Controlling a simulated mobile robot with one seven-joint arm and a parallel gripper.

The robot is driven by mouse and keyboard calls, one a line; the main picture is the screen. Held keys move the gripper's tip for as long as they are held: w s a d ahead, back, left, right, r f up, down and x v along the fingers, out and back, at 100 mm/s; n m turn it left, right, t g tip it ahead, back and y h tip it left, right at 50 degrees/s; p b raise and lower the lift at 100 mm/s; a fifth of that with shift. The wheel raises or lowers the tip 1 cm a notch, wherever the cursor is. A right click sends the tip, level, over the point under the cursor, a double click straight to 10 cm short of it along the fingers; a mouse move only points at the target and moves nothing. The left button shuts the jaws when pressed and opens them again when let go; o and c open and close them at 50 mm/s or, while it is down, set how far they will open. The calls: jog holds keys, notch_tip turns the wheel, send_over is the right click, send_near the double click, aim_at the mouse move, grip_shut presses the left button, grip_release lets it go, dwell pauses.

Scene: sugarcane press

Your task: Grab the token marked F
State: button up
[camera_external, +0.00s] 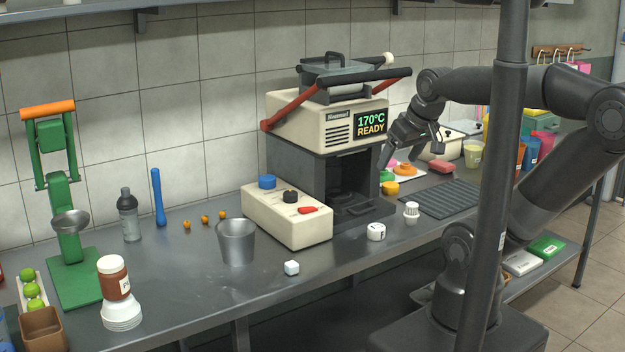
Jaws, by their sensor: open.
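No letter F can be read on any piece in this view, so I cannot tell which one is the token marked F. A small white round piece with a dark mark (376,232) sits on the counter in front of the press. Several small coloured round pieces, among them a yellow one (391,188) and an orange one (405,169), lie right of the press, by a white board. My gripper (388,158) is open and empty, above the coloured pieces and close to the press's right side. Its fingers are partly hard to make out.
The press (328,122) with its red-armed lever stands at the middle back. A dark ridged mat (440,199) lies to the right. The front counter is mostly clear.

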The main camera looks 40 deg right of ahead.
jog(key=shift+c, duration=0.9)
jog(key=m+g, duration=0.5)
jog(key=g, duration=0.1)
send_over(377, 226)
notch_tip(377, 226, down, 18)
notch_tip(377, 226, down, 11)
jog(key=shift+a+r, duration=0.1)
jog(key=shift+c, duration=0.4)
jog(key=c, duration=1)
